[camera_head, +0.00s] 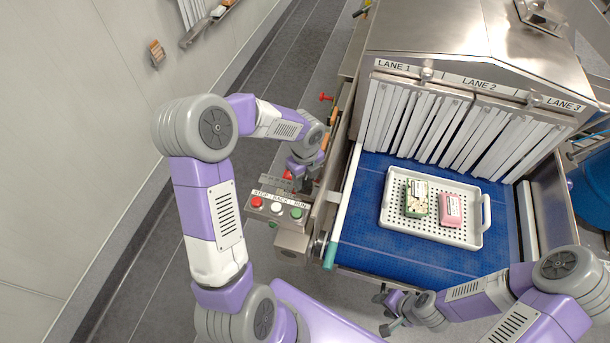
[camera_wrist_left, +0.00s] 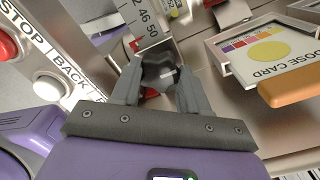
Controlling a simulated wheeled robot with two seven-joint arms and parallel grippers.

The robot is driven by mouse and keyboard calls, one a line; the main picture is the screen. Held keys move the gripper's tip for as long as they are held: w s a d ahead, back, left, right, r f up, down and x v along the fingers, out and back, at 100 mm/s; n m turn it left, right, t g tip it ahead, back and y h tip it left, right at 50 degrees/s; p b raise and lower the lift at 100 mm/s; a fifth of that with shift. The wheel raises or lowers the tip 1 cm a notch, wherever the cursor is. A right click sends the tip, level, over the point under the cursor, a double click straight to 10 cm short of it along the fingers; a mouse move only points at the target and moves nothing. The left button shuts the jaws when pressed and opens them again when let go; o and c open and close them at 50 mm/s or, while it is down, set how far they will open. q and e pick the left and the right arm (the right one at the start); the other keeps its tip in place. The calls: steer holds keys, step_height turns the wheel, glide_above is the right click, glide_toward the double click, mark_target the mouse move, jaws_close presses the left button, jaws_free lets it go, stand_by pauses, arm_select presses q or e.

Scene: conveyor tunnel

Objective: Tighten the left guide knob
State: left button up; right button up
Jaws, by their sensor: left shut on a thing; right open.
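The left guide knob (camera_wrist_left: 158,70) is a dark lobed knob in the left wrist view, beside a numbered scale (camera_wrist_left: 146,28). My left gripper (camera_wrist_left: 158,84) is shut on it, one finger on each side. In the head view my left gripper (camera_head: 303,184) is just behind the button box, and I cannot make out the knob there. My right gripper (camera_head: 390,312) is open and empty, in front of the belt's near edge.
The button box (camera_head: 284,222) carries red, white and green buttons close to my left gripper. A white tray (camera_head: 398,229) with a green-and-cream block (camera_head: 415,198) and a pink block (camera_head: 450,211) sits on the blue belt (camera_head: 362,222). Strip curtains (camera_head: 410,122) hang at the tunnel. A dose card (camera_wrist_left: 262,55) is at right in the wrist view.

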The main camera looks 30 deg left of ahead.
mark_target(305, 180)
stand_by(0.4)
arm_select(q)
steer(key=o, duration=1.1)
steer(key=shift+c, duration=0.2)
step_height(305, 180, up, 8)
steer(key=shift+f, duration=0.2)
